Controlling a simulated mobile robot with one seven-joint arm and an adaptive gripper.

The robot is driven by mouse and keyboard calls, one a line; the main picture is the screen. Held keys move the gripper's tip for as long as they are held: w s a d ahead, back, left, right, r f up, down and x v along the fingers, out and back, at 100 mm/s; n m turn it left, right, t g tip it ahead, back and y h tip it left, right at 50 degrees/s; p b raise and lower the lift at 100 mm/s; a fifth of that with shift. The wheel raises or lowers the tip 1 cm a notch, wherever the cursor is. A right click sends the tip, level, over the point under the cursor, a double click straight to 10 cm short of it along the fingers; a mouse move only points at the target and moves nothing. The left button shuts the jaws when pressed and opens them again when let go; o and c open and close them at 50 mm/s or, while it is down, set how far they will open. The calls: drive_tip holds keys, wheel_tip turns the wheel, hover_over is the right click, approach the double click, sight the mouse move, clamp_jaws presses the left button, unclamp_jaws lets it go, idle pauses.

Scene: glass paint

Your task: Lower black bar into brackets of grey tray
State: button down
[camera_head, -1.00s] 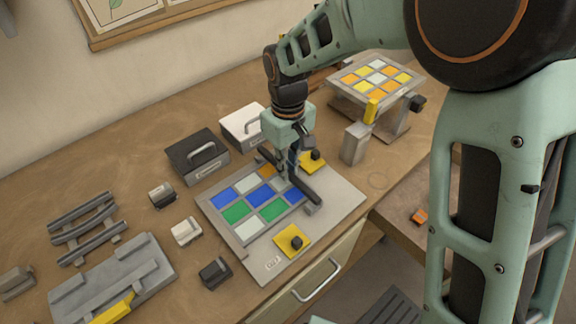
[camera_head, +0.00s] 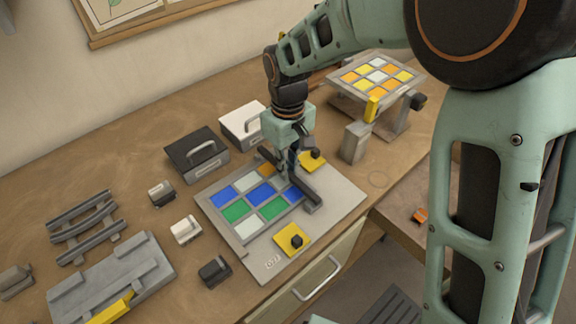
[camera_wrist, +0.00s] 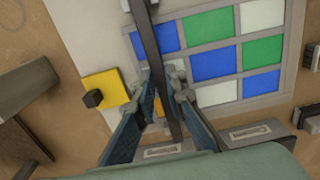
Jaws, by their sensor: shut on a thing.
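The black bar (camera_head: 305,188) is a long dark strip above the right edge of the coloured pane grid on the flat grey tray (camera_head: 342,199). My gripper (camera_head: 284,180) is shut on the bar near its middle, from above. In the wrist view, the bar (camera_wrist: 146,38) runs lengthwise between the fingers of my gripper (camera_wrist: 166,92), along the edge of the panes. A small grey bracket (camera_head: 312,210) shows by its near end. The far bracket is hidden by my gripper and the bar. I cannot tell whether the bar touches the brackets.
Yellow pads with black knobs lie at the tray's near corner (camera_head: 292,240) and far side (camera_head: 312,162). Black (camera_head: 197,155) and white (camera_head: 243,124) boxes stand behind. A raised pane rack (camera_head: 352,106) stands right. Small blocks and a grey rack (camera_head: 82,226) lie left.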

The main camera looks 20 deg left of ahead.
idle(0.4)
drive_tip(key=shift+f+b, duration=0.65)
drive_tip(key=shift+f, duration=0.25)
drive_tip(key=c, duration=1.9)
unclamp_jaws()
drive_tip(key=shift+r+p, duration=2.55)
drive_tip(key=shift+r, duration=1)
drive_tip(key=shift+s, duration=0.1)
